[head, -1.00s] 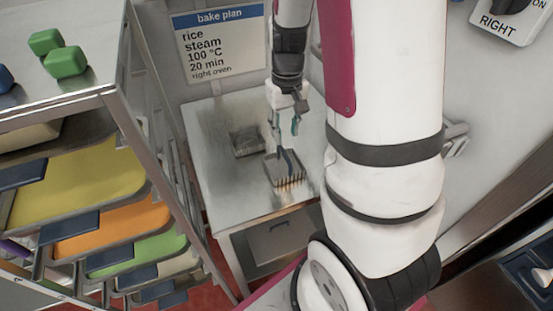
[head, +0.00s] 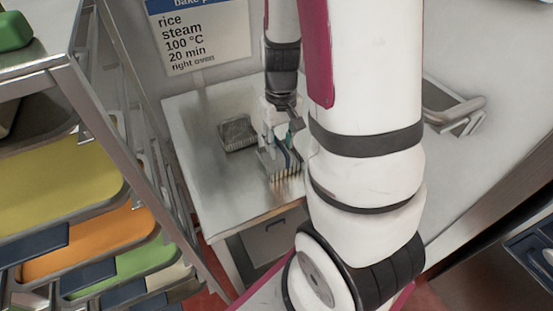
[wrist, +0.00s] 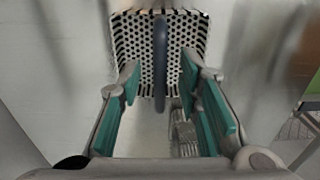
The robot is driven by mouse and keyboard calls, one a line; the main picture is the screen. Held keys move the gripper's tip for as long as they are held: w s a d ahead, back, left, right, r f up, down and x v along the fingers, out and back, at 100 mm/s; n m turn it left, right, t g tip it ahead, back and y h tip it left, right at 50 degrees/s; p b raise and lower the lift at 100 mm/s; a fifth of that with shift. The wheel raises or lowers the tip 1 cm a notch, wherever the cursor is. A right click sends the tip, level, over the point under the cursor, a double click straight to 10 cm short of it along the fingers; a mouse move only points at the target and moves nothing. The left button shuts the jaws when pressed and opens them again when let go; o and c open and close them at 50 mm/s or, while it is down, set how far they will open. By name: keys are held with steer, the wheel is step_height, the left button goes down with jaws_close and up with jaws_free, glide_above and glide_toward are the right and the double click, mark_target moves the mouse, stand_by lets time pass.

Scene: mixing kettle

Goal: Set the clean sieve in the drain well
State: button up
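A perforated metal sieve (head: 275,168) with a dark blue loop handle sits on a steel table. In the wrist view the sieve (wrist: 135,45) shows its holed plate, with the handle (wrist: 160,55) standing up across it. My gripper (wrist: 161,78) is open, its teal-padded fingers on either side of the handle and visibly apart from it. In the head view my gripper (head: 284,134) is low over the sieve, partly hidden by my arm. A second square, grey, textured thing (head: 237,134) lies farther left on the table; I cannot tell whether it is a sieve or the drain well.
The steel table (head: 205,190) is bare around these things. A rack with yellow (head: 60,180), orange (head: 95,243) and green trays stands close on the left. A bake plan sign (head: 200,35) hangs on the wall behind. A metal wall handle (head: 455,110) is at the right.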

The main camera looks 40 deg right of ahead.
mark_target(279, 144)
jaws_close()
step_height(279, 144, up, 5)
steer(key=p, duration=0.4)
steer(key=shift+s+r, duration=0.1)
steer(key=shift+w, duration=0.2)
